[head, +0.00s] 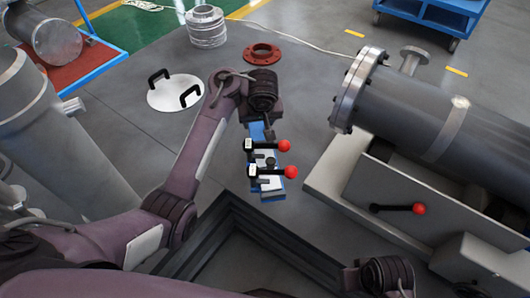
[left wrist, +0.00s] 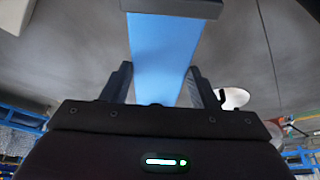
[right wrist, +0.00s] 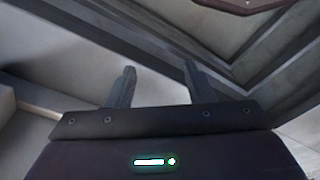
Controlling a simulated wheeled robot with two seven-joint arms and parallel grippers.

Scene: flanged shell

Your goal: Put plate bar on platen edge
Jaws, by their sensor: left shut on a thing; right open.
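My left gripper (left wrist: 159,78) is shut on the blue plate bar (left wrist: 163,50), which runs up between its fingers in the left wrist view. In the head view the plate bar (head: 273,196) hangs from the left gripper (head: 264,122) and carries two clamps with red knobs. The pale platen (head: 332,184), under the grey flanged shell, lies to the right of the bar. Its left edge is apart from the bar. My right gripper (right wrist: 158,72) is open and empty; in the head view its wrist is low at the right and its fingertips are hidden.
The flanged shell (head: 440,115) fills the right side. A lever with a red knob (head: 400,208) sits on the platen's front side. A white disc with black handles (head: 175,93), a red ring (head: 262,54) and a metal bellows (head: 206,27) lie on the floor behind.

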